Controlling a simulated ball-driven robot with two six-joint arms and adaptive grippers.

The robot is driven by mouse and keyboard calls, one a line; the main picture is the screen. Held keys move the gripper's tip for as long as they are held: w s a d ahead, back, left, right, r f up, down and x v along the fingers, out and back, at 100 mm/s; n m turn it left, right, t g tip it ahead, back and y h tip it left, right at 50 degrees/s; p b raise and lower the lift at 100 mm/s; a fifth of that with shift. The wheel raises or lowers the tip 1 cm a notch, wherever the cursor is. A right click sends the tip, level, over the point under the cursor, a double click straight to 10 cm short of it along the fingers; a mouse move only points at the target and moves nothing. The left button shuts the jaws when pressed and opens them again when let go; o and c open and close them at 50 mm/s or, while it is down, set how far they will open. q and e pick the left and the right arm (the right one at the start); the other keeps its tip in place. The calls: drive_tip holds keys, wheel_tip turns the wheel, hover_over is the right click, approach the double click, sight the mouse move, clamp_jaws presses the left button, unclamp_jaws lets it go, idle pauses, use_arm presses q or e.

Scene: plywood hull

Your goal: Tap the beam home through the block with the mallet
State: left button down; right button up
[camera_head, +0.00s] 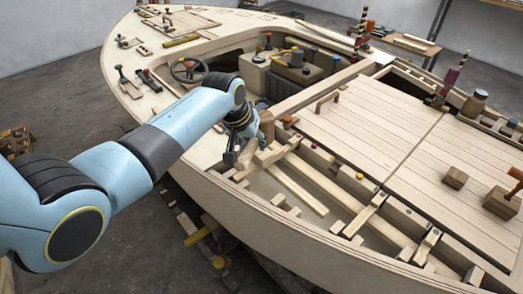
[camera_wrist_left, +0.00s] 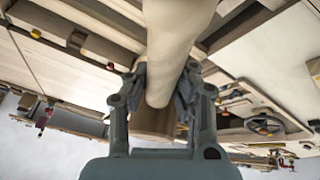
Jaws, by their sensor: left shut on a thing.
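My left gripper (camera_head: 236,153) is low over the near edge of the open hull bay. It is shut on a wooden mallet, whose rounded tan part (camera_head: 267,125) shows just right of the wrist. In the left wrist view, the mallet's pale cylinder (camera_wrist_left: 175,40) runs down between the fingers of the left gripper (camera_wrist_left: 160,95) and hides much of what lies beyond. A pale beam (camera_head: 268,157) lies slantwise just right of the gripper. Its seat and the block around it are partly hidden, so I cannot tell how far through it is. My right gripper is not in view.
Slatted deck panels (camera_head: 365,120) cover the right, with a small brown block (camera_head: 454,178) and a larger handled one (camera_head: 497,204) on them. Ribs and cleats (camera_head: 365,214) cross the open bay. A steering wheel (camera_head: 188,70) stands beyond my arm.

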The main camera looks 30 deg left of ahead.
use_arm(q)
drive_tip(key=shift+f, duration=0.25)
wheel_tip(320, 180, down, 5)
drive_tip(key=b, duration=0.4)
wheel_tip(320, 180, up, 5)
drive_tip(key=p, duration=0.6)
drive_tip(key=shift+r, duration=0.2)
drive_tip(key=shift+f, duration=0.2)
drive_tip(key=shift+w+f, duration=0.1)
drive_tip(key=shift+f, duration=0.35)
